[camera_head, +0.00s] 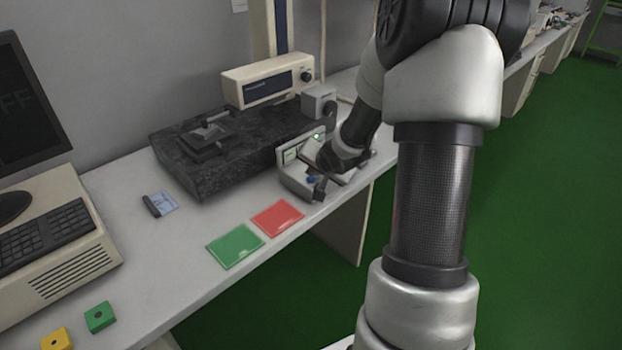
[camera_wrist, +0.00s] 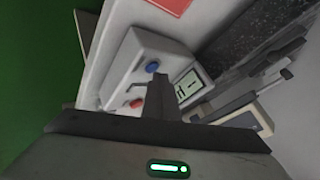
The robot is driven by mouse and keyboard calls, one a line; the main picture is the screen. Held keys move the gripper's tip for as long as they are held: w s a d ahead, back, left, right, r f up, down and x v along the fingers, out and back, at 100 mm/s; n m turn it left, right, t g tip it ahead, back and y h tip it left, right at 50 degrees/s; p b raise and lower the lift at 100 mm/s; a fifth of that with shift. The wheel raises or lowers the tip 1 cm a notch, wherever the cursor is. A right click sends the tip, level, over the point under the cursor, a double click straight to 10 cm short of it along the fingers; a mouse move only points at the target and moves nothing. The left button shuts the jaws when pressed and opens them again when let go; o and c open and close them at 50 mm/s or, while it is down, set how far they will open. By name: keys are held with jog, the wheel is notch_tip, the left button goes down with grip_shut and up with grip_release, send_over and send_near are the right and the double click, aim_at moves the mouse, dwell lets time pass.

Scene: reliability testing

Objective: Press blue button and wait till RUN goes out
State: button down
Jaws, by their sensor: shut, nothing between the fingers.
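The blue button (camera_wrist: 152,67) sits on top of a small light-grey control box (camera_wrist: 135,65), with a red button (camera_wrist: 137,103) beside it. In the head view the box (camera_head: 296,187) stands at the front edge of the bench, and the blue button (camera_head: 311,180) shows just left of my gripper.
A dark granite block (camera_head: 190,170) with a fixture lies behind and left of the box. A red card (camera_head: 277,218) and a green card (camera_head: 235,246) lie on the bench in front. A keyboard (camera_head: 45,235) and small green and yellow blocks are at left.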

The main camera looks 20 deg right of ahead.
jog(key=shift+f, duration=0.45)
dwell(0.5)
jog(key=shift+r, duration=0.15)
jog(key=shift+r+p, duration=0.7)
jog(key=shift+p, duration=0.05)
